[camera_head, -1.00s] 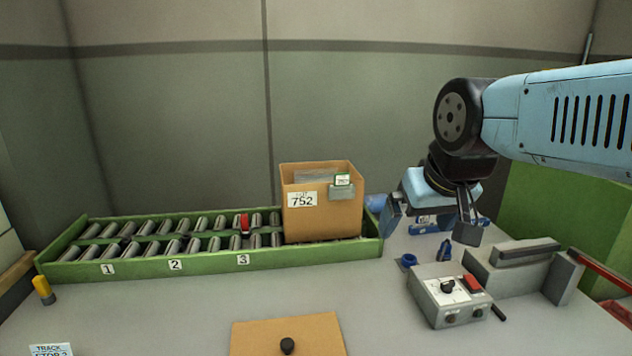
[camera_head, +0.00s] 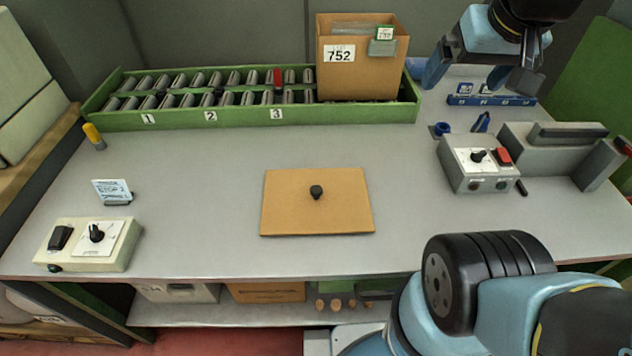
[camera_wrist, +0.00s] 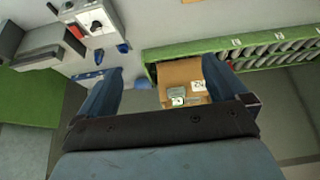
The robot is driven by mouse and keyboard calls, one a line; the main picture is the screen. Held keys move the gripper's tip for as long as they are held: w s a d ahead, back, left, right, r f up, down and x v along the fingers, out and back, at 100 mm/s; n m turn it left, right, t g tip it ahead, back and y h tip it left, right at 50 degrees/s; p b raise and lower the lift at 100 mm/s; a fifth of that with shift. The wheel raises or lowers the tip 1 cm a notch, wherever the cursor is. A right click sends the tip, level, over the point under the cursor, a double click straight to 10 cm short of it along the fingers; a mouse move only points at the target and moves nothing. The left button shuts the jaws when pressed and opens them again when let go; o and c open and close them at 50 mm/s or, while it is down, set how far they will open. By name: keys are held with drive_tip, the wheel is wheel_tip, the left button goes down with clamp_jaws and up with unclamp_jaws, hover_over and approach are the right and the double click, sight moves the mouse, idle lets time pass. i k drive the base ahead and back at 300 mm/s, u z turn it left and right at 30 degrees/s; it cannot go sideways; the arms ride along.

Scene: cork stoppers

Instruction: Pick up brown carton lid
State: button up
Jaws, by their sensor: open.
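The brown carton lid (camera_head: 290,212) lies flat on the grey table, near the middle of the head view. It has a small black knob (camera_head: 316,192) standing up at its centre. My gripper (camera_head: 478,82) is at the upper right of the head view, well apart from the lid and above the table's back right area. In the wrist view my gripper (camera_wrist: 162,88) shows two blue fingers spread wide with nothing between them in their grasp. An edge of brown, possibly the lid (camera_wrist: 190,1), shows at the top of the wrist view.
An open brown carton (camera_head: 338,78) marked 752 stands on the green roller conveyor (camera_head: 240,119) at the back. A control box (camera_head: 478,168) and grey clamp block (camera_head: 545,150) stand right. A control box (camera_head: 85,245) and sign (camera_head: 113,191) stand left. Table around the lid is clear.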

sight(321, 200)
drive_tip(key=u, duration=0.35)
drive_tip(key=i, duration=0.15)
drive_tip(key=z, duration=2.8)
drive_tip(key=k, duration=2.25)
drive_tip(key=u, duration=0.7)
